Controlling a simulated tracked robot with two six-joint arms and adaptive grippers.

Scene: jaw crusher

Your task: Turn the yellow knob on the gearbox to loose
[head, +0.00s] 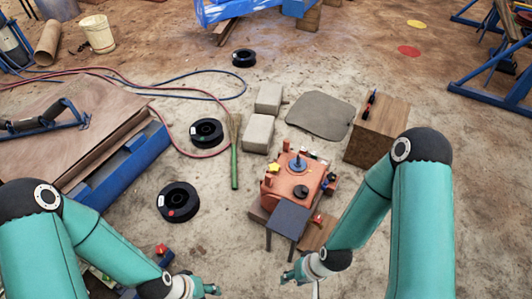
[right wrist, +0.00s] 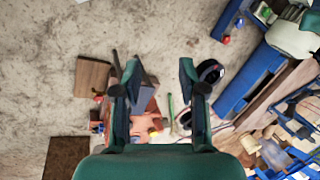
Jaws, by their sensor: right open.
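The orange gearbox (head: 296,190) stands on the ground right of centre in the head view. Its yellow knob (head: 273,168) is star-shaped and sits at the gearbox's upper left corner. My right gripper (head: 290,275) is in front of the gearbox, nearer to me and apart from the knob. In the right wrist view the right gripper (right wrist: 159,75) has its fingers spread with nothing between them. The gearbox (right wrist: 145,112) is partly hidden behind the left finger there. My left gripper (head: 211,289) is at the bottom edge of the head view, far from the knob; its jaws are too small to read.
A dark grey stool-like block (head: 288,218) stands close in front of the gearbox. A wooden box (head: 377,132) is behind it to the right. Grey blocks (head: 258,133), a green-handled brush (head: 234,165) and black spools (head: 178,201) lie to the left.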

